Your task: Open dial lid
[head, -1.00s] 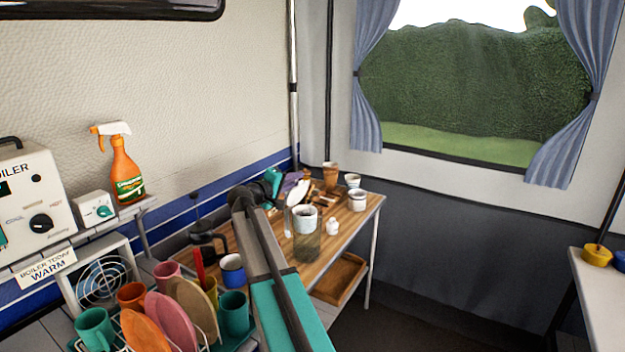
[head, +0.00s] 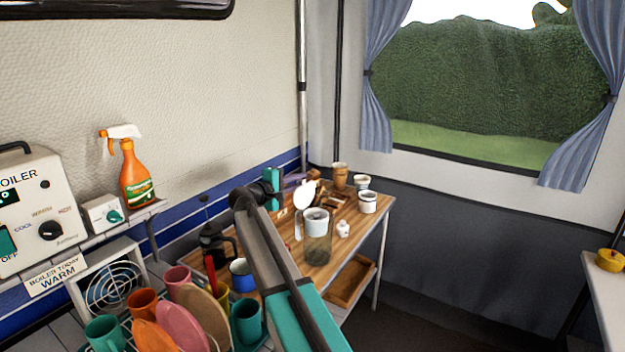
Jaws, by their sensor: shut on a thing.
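My gripper (head: 276,190) is at the far end of my arm, over the left part of the wooden table. Its fingers are small and partly hidden by the arm. It is shut on what looks like a white round lid (head: 304,195), which stands tilted just right of it. The exact contact is too small to see. No dial marking can be made out on the lid. A white pot (head: 316,216) stands just below and right of the lid, behind a clear glass jar (head: 317,247).
The wooden table (head: 346,232) also bears a white pot with a dark rim (head: 367,202), brown cups (head: 340,175) and a small white jar (head: 343,229). A dish rack with plates (head: 182,326) and mugs is at front left. Open floor lies right of the table.

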